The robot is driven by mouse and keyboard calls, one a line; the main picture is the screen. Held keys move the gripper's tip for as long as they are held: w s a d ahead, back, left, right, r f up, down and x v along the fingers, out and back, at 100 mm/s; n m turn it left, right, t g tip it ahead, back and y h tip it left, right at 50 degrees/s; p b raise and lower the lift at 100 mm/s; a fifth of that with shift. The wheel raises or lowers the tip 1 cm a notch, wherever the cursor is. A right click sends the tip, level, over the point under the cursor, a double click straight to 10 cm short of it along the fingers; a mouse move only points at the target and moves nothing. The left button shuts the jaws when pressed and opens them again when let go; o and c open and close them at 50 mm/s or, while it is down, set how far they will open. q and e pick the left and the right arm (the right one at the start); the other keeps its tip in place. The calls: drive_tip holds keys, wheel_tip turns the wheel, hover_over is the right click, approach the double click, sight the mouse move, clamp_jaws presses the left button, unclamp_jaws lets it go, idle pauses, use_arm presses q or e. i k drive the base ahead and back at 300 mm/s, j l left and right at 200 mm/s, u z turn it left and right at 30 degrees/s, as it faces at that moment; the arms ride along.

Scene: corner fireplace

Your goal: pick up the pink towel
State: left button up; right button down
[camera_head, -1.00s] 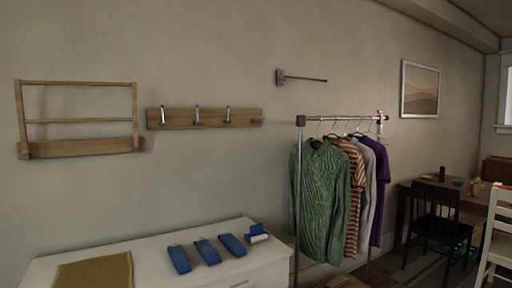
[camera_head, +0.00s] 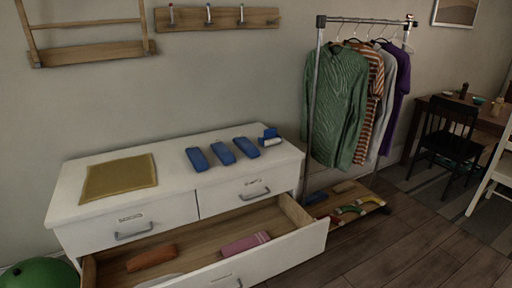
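A small pink towel (camera_head: 245,243), folded or rolled, lies inside the open lower drawer (camera_head: 297,241) of the white dresser, toward the drawer's right part. Nothing covers it in the head view. An orange-brown rolled piece (camera_head: 151,257) lies in the same drawer to its left. Neither of my grippers shows in the head view.
On the dresser top (camera_head: 175,202) lie a mustard cloth (camera_head: 118,177) and several blue items. A clothes rack (camera_head: 313,110) stands to the right, with a low board below it. A green ball-like object (camera_head: 40,274) is at lower left. Wooden floor is clear at lower right.

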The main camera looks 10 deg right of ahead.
sight(239, 246)
drive_tip(key=i+l+u, duration=0.15)
drive_tip(key=u, duration=0.75)
drive_tip(key=i+l+u, duration=0.15)
drive_tip(key=l+u, duration=0.5)
drive_tip(key=l, duration=0.3)
drive_tip(key=i+l+u, duration=0.1)
drive_tip(key=l, duration=0.8)
drive_tip(key=i+l+u, duration=0.1)
drive_tip(key=l, duration=0.8)
